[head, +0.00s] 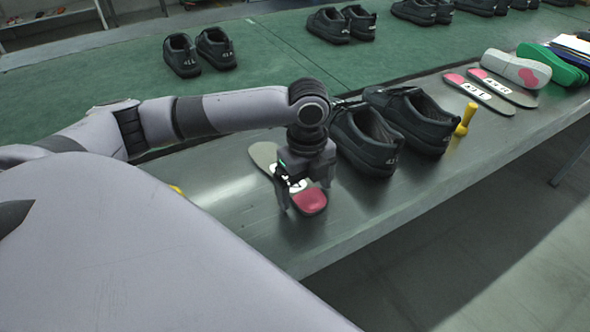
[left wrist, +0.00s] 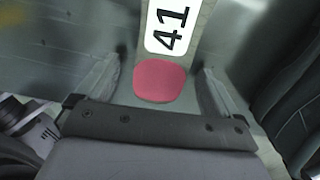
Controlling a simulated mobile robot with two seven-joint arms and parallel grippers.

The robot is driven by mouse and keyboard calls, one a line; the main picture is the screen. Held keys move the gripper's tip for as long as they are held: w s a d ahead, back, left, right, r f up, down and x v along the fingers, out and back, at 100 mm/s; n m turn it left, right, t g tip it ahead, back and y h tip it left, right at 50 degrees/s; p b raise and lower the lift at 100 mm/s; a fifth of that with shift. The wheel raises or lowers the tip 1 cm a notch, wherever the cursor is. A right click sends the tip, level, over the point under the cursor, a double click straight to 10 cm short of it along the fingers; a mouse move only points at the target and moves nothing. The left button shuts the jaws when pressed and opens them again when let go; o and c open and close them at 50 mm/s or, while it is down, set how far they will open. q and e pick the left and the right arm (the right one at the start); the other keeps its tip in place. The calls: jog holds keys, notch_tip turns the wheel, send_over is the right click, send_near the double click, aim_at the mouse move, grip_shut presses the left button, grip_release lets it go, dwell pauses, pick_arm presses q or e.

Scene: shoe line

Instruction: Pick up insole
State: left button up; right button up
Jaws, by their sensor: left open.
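A grey insole with a white label and a pink heel pad (head: 311,202) lies on the metal table, partly hidden by my left gripper. In the left wrist view its pink pad (left wrist: 160,81) and the label with "41" show between the two fingers. My left gripper (head: 305,205) points down over the heel end, with its fingers open on either side of the insole and apart from it. Two more insoles (head: 478,93) with pink heels lie side by side farther right on the table. My right gripper is not in view.
A pair of black shoes (head: 405,115) stands close right of my left gripper. A yellow-handled tool (head: 465,120) stands beside them. Shoe soles (head: 516,70) lie at the far right. More black shoes (head: 198,52) stand on the green belt (head: 270,50) behind. The table's front edge is near.

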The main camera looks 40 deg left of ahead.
pick_arm(q)
jog(key=shift+f, duration=0.15)
jog(key=c, duration=1.1)
